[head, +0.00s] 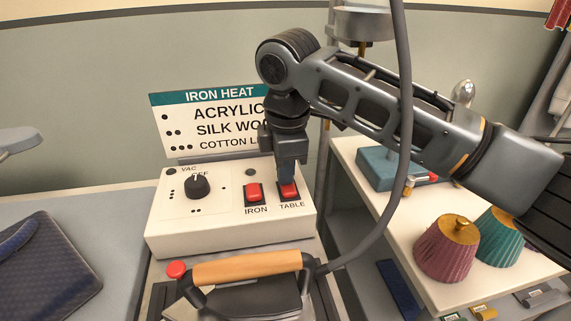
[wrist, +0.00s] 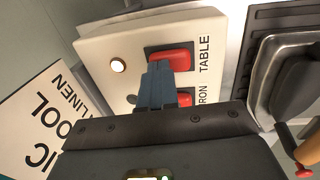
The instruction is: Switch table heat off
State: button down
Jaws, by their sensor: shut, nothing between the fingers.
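The white control box (head: 230,228) stands in the middle of the head view. Its red TABLE rocker switch (head: 289,192) is at the right, beside the red IRON switch (head: 254,193). In the wrist view the TABLE switch (wrist: 176,57) shows with a glowing lamp (wrist: 118,65) by it; the IRON lamp (wrist: 131,100) is dark. My gripper (head: 288,181) is shut and empty, pointing down with its tips at the TABLE switch's far edge. The blue-grey fingers (wrist: 160,68) overlap part of that switch. I cannot tell whether they touch it.
A dial (head: 198,186) sits left on the box. An iron with a wooden handle (head: 247,268) stands in front, its cable (head: 404,120) rising past my arm. A heat sign (head: 175,128) stands behind. A shelf (head: 395,225) with shades is at the right.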

aim_at(290, 196)
jog(key=shift+f, duration=0.2)
jog(key=shift+s+p, duration=0.1)
jog(key=shift+p, duration=0.25)
jog(key=shift+s+d+r+p, duration=0.2)
jog(key=shift+s+p, duration=0.3)
jog(key=shift+s, duration=0.1)
jog(key=shift+r, duration=0.1)
jog(key=shift+r+p, duration=0.25)
jog(key=shift+p, duration=0.05)
notch_tip(290, 196, up, 13)
jog(key=s+p, duration=0.1)
jog(key=shift+s+d+p, duration=0.25)
jog(key=shift+s+p, duration=0.05)
jog(key=shift+p, duration=0.1)
jog(key=shift+w+d+r, duration=0.1)
